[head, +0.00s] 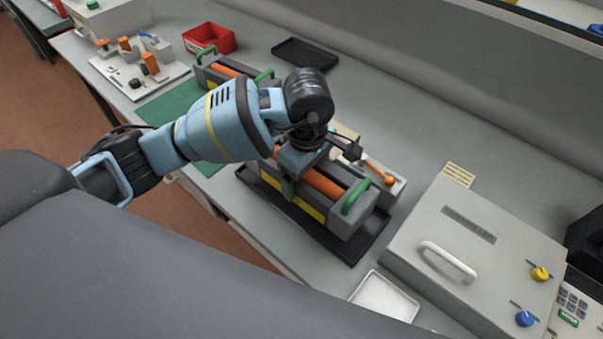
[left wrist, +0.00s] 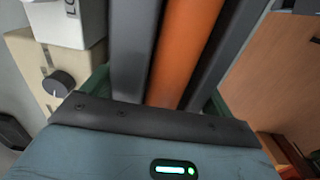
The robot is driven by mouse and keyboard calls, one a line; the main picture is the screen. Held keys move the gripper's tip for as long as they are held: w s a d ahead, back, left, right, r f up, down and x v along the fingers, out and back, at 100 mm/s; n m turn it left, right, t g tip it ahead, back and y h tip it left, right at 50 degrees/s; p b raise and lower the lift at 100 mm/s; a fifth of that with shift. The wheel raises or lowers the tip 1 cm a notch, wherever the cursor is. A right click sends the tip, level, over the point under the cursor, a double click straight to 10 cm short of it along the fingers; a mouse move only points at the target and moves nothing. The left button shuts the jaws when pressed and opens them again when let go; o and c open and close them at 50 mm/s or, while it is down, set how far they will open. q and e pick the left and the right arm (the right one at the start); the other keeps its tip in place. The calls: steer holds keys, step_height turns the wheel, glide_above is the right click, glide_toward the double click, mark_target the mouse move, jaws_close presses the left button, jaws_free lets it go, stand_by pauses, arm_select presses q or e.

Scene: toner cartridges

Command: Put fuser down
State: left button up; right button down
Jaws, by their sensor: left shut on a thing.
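A grey fuser (head: 347,220) with an orange roller, yellow labels and a green handle is over a black tray (head: 372,246) in the middle of the bench. I cannot tell whether its underside touches the tray. My left gripper (head: 291,183) reaches down from above and is shut on this fuser near its middle; my wrist and arm hide its far end. In the left wrist view the fuser's orange roller (left wrist: 183,50) runs between dark grey sides, and the fingertips are hidden. My right gripper is not in view.
A second fuser with green handles (head: 263,76) stands behind my arm, near a green mat (head: 178,100). A grey lidded box (head: 470,235) and a white dish (head: 384,297) are to the right. A red bin (head: 209,38) and an empty black tray (head: 305,54) are at the back.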

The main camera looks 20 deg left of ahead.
mark_target(310, 181)
arm_select(q)
steer(key=shift+w+d+r, duration=0.1)
steer(key=shift+w+r, duration=0.05)
steer(key=shift+w+d, duration=0.15)
steer(key=shift+w, duration=0.05)
step_height(310, 181, down, 4)
steer(key=shift+r, duration=0.25)
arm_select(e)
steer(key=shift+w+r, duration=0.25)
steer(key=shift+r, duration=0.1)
arm_select(q)
steer(key=shift+f, duration=0.2)
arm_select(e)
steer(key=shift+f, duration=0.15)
arm_select(q)
steer(key=o, duration=1.8)
steer(key=shift+f, duration=0.1)
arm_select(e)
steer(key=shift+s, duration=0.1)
arm_select(q)
steer(key=shift+o, duration=0.2)
steer(key=shift+r, duration=0.2)
step_height(310, 181, up, 12)
steer(key=shift+f, duration=0.1)
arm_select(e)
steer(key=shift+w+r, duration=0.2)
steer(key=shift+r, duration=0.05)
